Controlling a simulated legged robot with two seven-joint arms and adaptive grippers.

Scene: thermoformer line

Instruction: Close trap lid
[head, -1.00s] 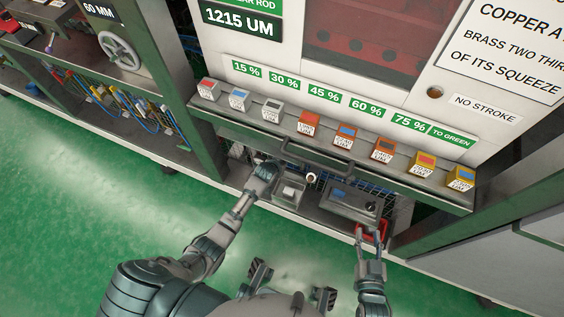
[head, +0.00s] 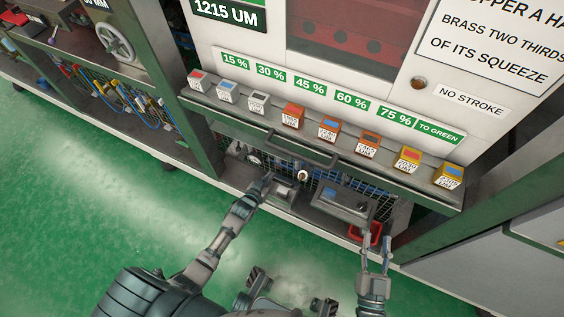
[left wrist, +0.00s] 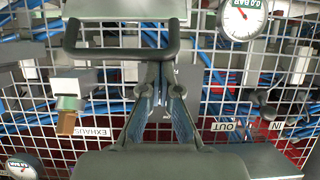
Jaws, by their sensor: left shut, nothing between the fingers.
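No part in view is labelled as a trap, so I cannot tell for certain which lid is meant. A small grey box (head: 285,191) with a paler top sits low in the machine's open bay. My left gripper (head: 268,181) is shut and empty at this box's left side; I cannot tell whether they touch. In the left wrist view my left fingers (left wrist: 160,88) point at a wire grid, below a grey part with a dark loop handle (left wrist: 122,52). My right gripper (head: 376,238) is open and empty, in front of a red tray (head: 360,234).
A larger grey box (head: 340,205) stands in the bay's right half. A shelf (head: 325,158) with several coloured blocks and a front handle overhangs the bay. The left wrist view shows a pressure gauge (left wrist: 243,18), blue hoses and an EXHAUST label (left wrist: 95,132). Green floor is clear at left.

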